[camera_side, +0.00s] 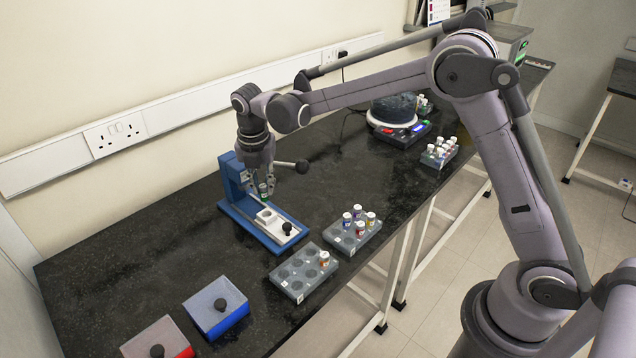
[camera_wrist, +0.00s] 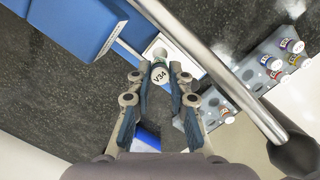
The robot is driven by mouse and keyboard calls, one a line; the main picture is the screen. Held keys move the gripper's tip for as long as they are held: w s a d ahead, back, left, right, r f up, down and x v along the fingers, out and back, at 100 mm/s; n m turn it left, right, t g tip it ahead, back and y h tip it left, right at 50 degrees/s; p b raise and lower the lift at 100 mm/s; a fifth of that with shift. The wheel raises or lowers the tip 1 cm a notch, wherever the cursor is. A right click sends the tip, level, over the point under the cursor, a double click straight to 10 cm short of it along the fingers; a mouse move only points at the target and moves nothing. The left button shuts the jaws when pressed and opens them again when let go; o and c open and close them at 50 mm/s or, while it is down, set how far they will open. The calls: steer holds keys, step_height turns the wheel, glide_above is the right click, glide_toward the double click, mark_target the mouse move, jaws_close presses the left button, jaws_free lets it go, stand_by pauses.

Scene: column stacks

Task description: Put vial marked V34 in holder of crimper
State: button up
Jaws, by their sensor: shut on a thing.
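The vial marked V34 (camera_wrist: 159,76) is between my gripper's fingertips (camera_wrist: 160,84) in the wrist view, its label facing the camera. In the side view the vial (camera_side: 263,189) shows as a small green-banded thing under my gripper (camera_side: 265,182), which is shut on it. The blue crimper (camera_side: 262,222) stands on the bench, with its white holder (camera_side: 267,216) on the base rail. The vial is above the crimper's base, near the holder. In the wrist view part of the white holder (camera_wrist: 157,48) shows just beyond the vial. I cannot tell whether the vial touches it.
The crimper's lever with a dark knob (camera_side: 302,166) sticks out beside my gripper. A rack with several vials (camera_side: 340,242) and a rack with one vial (camera_side: 290,288) stand to the right. Two lidded boxes (camera_side: 205,312) (camera_side: 140,345) are at front left. The bench between is clear.

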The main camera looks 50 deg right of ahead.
mark_target(265, 201)
steer(key=shift+f, duration=1.95)
steer(key=shift+f, duration=1)
stand_by(0.9)
steer(key=o, duration=1.2)
steer(key=shift+o, duration=0.2)
steer(key=shift+r, duration=0.1)
steer(key=shift+r, duration=2.9)
